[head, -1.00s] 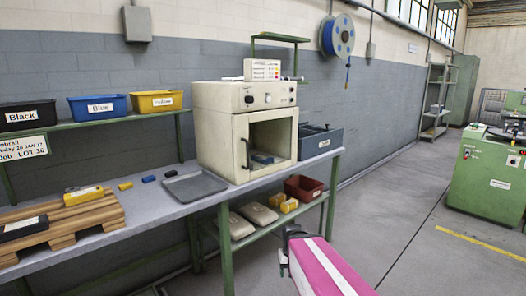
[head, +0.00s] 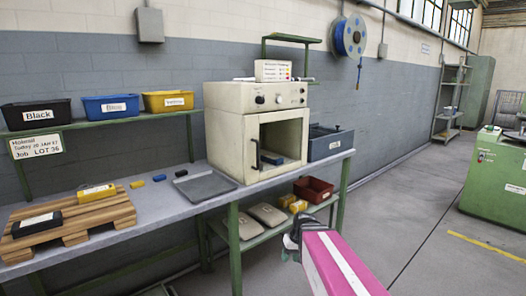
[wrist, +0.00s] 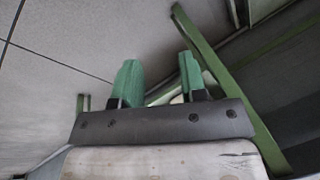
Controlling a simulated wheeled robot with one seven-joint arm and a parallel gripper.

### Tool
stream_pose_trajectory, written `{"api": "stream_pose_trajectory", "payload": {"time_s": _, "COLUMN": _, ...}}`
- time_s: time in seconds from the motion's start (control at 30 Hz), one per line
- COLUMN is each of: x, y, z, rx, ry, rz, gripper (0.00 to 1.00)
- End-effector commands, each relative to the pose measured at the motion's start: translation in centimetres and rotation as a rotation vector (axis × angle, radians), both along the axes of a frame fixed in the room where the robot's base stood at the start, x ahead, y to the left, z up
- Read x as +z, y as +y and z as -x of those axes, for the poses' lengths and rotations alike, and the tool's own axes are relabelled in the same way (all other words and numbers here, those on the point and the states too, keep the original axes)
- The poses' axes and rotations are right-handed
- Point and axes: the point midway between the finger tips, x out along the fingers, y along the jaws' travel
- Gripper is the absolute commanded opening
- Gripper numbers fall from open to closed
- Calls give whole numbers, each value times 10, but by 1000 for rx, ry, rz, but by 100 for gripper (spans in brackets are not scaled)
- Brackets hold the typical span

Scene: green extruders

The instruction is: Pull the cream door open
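The cream oven (head: 222,130) stands on the workbench in the middle of the head view. Its cream door (head: 247,172) faces the room and appears shut, with a large dark window and a dark upright handle (head: 256,155) on its left side. A blue item shows behind the window. My gripper (head: 290,243) is low in front of the bench, below and apart from the door, and partly hidden by my pink arm. In the wrist view, my gripper's two green fingers (wrist: 160,78) stand apart with nothing between them. The door is not recognisable in the wrist view.
A grey tray (head: 206,187) lies on the workbench (head: 160,213) left of the oven. A blue-grey bin (head: 328,143) stands to its right. A red bin (head: 313,190) sits on the lower shelf. Open floor (head: 400,210) lies to the right, before a green machine (head: 495,175).

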Motion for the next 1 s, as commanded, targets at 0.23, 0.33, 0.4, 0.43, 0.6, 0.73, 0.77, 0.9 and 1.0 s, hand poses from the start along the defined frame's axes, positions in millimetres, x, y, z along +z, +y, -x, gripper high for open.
{"api": "stream_pose_trajectory", "payload": {"time_s": 0.23, "x": 93, "y": 29, "z": -88, "rx": 251, "ry": -280, "rz": -358, "gripper": 39}}
{"api": "stream_pose_trajectory", "payload": {"time_s": 0.33, "x": 145, "y": 36, "z": -120, "rx": 359, "ry": -449, "rz": -489, "gripper": 39}}
{"api": "stream_pose_trajectory", "payload": {"time_s": 0.4, "x": 185, "y": 37, "z": -140, "rx": 430, "ry": -584, "rz": -571, "gripper": 39}}
{"api": "stream_pose_trajectory", "payload": {"time_s": 0.43, "x": 202, "y": 37, "z": -148, "rx": 460, "ry": -645, "rz": -602, "gripper": 39}}
{"api": "stream_pose_trajectory", "payload": {"time_s": 0.6, "x": 296, "y": 30, "z": -181, "rx": 591, "ry": -979, "rz": -733, "gripper": 39}}
{"api": "stream_pose_trajectory", "payload": {"time_s": 0.73, "x": 345, "y": 23, "z": -192, "rx": 646, "ry": -1166, "rz": -779, "gripper": 39}}
{"api": "stream_pose_trajectory", "payload": {"time_s": 0.77, "x": 353, "y": 21, "z": -193, "rx": 653, "ry": -1195, "rz": -784, "gripper": 39}}
{"api": "stream_pose_trajectory", "payload": {"time_s": 0.9, "x": 370, "y": 19, "z": -196, "rx": 670, "ry": -1267, "rz": -798, "gripper": 39}}
{"api": "stream_pose_trajectory", "payload": {"time_s": 1.0, "x": 371, "y": 26, "z": -198, "rx": 673, "ry": -1274, "rz": -800, "gripper": 39}}
